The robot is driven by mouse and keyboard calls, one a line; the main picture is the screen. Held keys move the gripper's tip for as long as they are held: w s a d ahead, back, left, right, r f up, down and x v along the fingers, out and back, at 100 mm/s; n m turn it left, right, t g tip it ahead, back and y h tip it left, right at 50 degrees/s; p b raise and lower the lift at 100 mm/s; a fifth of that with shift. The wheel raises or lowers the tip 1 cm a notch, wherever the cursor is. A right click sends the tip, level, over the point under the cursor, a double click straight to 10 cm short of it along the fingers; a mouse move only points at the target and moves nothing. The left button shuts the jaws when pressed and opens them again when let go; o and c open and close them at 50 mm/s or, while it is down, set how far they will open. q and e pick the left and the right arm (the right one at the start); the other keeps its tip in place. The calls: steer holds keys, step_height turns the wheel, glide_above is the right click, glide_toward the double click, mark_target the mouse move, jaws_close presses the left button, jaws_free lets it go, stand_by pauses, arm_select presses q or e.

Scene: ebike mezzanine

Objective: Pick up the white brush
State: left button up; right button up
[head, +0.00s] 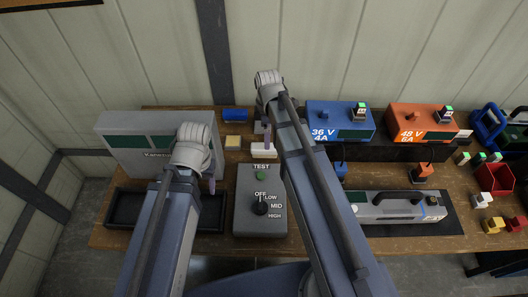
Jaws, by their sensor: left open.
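A small white block-shaped thing (263,154), which looks like the white brush, lies on the workbench just behind the grey test box. My right arm reaches over the bench beside it, and a thin purplish part stands just above the white thing. My right gripper is mostly hidden behind its own wrist, so I cannot tell its jaws or any contact. My left gripper (211,184) is open and points down near the right part of the black tray, left of the test box. It is well apart from the white thing and partly hidden by its wrist.
The grey test box (250,222) with a knob stands at the front middle. A black tray (126,208) and a grey cabinet (130,128) are at left. Blue (340,118) and orange (425,121) chargers, a grey battery case (400,206) and bins crowd the right.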

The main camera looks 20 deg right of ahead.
arm_select(q)
steer(key=shift+f+b, duration=2.85)
steer(key=shift+f, duration=0.4)
arm_select(e)
steer(key=shift+s+a+f, duration=0.1)
steer(key=shift+a+f, duration=0.05)
steer(key=shift+f, duration=1.45)
steer(key=shift+s+a+f, duration=0.1)
steer(key=shift+f, duration=1.5)
arm_select(q)
steer(key=shift+r, duration=0.1)
arm_select(e)
steer(key=shift+r, duration=0.1)
jaws_close()
